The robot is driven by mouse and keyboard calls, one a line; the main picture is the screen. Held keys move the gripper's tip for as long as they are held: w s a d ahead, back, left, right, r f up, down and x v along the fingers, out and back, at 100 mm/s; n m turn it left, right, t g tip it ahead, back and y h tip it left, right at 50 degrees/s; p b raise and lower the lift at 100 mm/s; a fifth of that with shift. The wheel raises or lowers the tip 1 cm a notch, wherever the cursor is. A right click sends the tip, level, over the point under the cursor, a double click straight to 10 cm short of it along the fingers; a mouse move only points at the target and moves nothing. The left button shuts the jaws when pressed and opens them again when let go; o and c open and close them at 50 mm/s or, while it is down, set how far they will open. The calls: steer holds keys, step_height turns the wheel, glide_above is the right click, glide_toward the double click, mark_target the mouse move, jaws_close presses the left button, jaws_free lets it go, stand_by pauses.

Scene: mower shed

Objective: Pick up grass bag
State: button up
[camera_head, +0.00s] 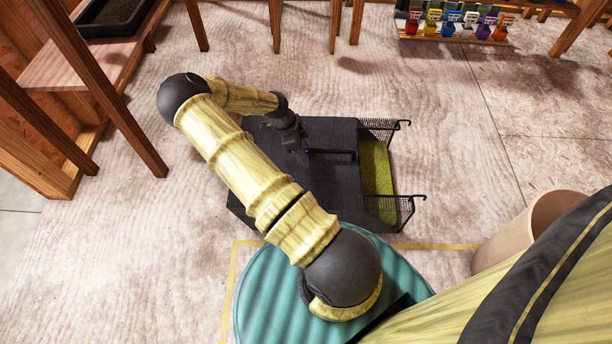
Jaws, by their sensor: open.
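The grass bag (340,186) is a dark, box-like catcher on the floor in the middle of the head view. Its open right end has black mesh sides with hooks, and green grass clippings (376,180) show inside. A black bar handle (332,153) runs across its top. My gripper (301,150) is open, pointing down over the top of the bag by the left end of the handle. The fingers are small and dark against the bag, so I cannot tell whether they touch the handle. My arm hides the bag's left and front parts.
A wooden bench (75,62) with a black tray (112,14) stands at the upper left. A low rack (452,39) of colourful packets is at the upper right. A brown cylinder (520,232) stands at the right. Yellow tape (440,246) marks the floor. Floor right of the bag is clear.

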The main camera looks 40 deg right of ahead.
steer(key=shift+b+x, duration=0.45)
steer(key=shift+x, duration=0.7)
jaws_close()
steer(key=shift+w, duration=0.1)
stand_by(0.8)
